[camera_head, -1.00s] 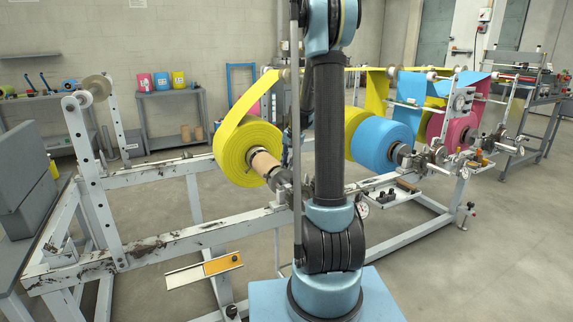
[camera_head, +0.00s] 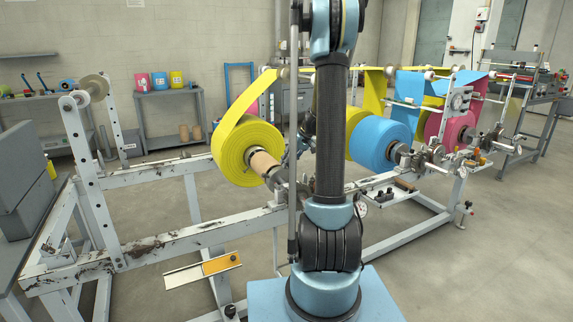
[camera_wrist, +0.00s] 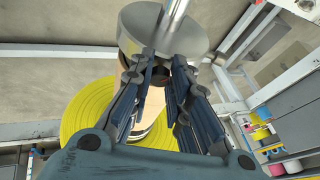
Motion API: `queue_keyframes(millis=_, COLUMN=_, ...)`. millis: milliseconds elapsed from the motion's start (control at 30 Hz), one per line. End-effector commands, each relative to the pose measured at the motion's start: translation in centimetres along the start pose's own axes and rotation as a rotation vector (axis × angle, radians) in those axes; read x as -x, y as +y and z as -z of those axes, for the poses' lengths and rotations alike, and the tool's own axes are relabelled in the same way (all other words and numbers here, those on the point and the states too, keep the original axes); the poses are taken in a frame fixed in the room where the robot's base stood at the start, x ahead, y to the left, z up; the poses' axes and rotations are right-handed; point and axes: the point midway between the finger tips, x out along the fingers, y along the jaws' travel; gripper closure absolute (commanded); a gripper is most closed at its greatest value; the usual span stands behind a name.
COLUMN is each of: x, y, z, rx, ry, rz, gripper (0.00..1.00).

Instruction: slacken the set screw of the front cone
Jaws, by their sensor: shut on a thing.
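The front cone (camera_wrist: 165,28) is a grey metal disc on a bright shaft, at the top of the wrist view. In the head view the cone (camera_head: 274,179) sits at the near end of the tan core (camera_head: 264,164) of the yellow roll (camera_head: 236,155). The set screw (camera_wrist: 160,74) is a small dark knob on the cone's side. My gripper (camera_wrist: 160,78) is shut on it, one finger on each side. The fingertips partly cover the screw, so its turn is hard to read. In the head view my arm mostly hides the gripper.
The white frame rail (camera_head: 180,240) runs below the roll. A blue roll (camera_head: 380,145) and a pink roll (camera_head: 455,130) hang farther right. An orange-and-white sliding plate (camera_head: 205,268) sticks out low in front.

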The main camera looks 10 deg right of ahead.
Motion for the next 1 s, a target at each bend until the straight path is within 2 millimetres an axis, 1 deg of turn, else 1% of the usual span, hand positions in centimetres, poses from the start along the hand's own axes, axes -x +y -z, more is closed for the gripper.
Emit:
queue_keyframes(millis=33, x=0.05, y=0.29, z=0.06, rx=0.026, ry=0.001, rz=0.007, gripper=1.0)
queue_keyframes(millis=200, x=0.07, y=0.36, z=0.05, rx=0.114, ry=0.001, rz=0.038, gripper=1.0)
queue_keyframes(millis=400, x=0.04, y=0.37, z=0.08, rx=0.177, ry=0.001, rz=0.062, gripper=1.0)
queue_keyframes(millis=967, x=0.03, y=0.35, z=0.07, rx=0.203, ry=0.0, rz=0.07, gripper=1.0)
queue_keyframes(millis=1000, x=0.03, y=0.35, z=0.07, rx=0.203, ry=0.0, rz=0.07, gripper=0.76)
